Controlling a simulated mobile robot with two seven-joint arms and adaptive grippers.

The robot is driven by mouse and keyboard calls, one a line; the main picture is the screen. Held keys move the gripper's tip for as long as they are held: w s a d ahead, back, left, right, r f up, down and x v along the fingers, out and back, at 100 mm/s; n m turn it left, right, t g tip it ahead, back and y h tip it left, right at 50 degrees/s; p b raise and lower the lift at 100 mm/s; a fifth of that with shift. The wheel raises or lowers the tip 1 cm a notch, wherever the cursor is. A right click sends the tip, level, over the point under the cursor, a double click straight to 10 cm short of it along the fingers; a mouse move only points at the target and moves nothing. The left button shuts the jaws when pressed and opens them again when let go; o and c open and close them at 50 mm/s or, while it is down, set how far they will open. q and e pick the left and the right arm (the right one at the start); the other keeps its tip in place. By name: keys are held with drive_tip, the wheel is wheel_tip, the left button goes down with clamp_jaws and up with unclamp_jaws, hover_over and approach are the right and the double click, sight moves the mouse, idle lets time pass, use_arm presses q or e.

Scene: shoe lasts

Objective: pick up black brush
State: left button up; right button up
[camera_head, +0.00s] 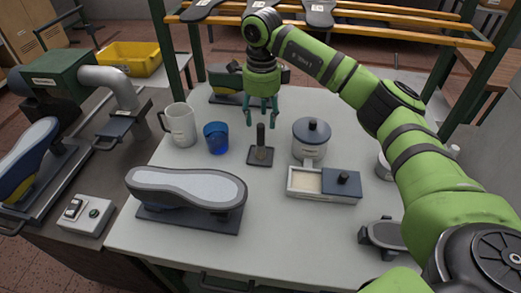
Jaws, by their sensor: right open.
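The black brush (261,135) appears to be the dark upright handle standing on a dark square base (259,157) in the middle of the table; its bristles cannot be made out. My right gripper (262,117) is open and points down, its teal fingers spread on either side of the line above the handle. Its fingertips are close to the handle's top; I cannot tell whether they touch it. My left gripper is not in view.
Near the handle on the white table (290,235) are a blue cup (217,138), a white mug (180,126), a lidded pot (311,140) and a white box (305,181). A shoe last (188,186) lies in front. A shelf rack stands behind. The front middle is clear.

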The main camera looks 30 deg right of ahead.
sight(260, 144)
drive_tip(key=shift+s+f, duration=0.15)
drive_tip(key=shift+f, duration=0.7)
drive_tip(key=f+p, duration=0.1)
drive_tip(key=f, duration=0.2)
drive_tip(key=f+p, duration=0.1)
drive_tip(key=f, duration=0.2)
drive_tip(key=shift+w+a+p, duration=0.1)
drive_tip(key=shift+w+p, duration=0.1)
drive_tip(key=shift+p, duration=0.1)
drive_tip(key=shift+w+f, duration=0.1)
drive_tip(key=shift+f, duration=0.3)
drive_tip(key=c, duration=1.1)
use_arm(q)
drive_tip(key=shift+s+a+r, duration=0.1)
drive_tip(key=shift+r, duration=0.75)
use_arm(e)
clamp_jaws()
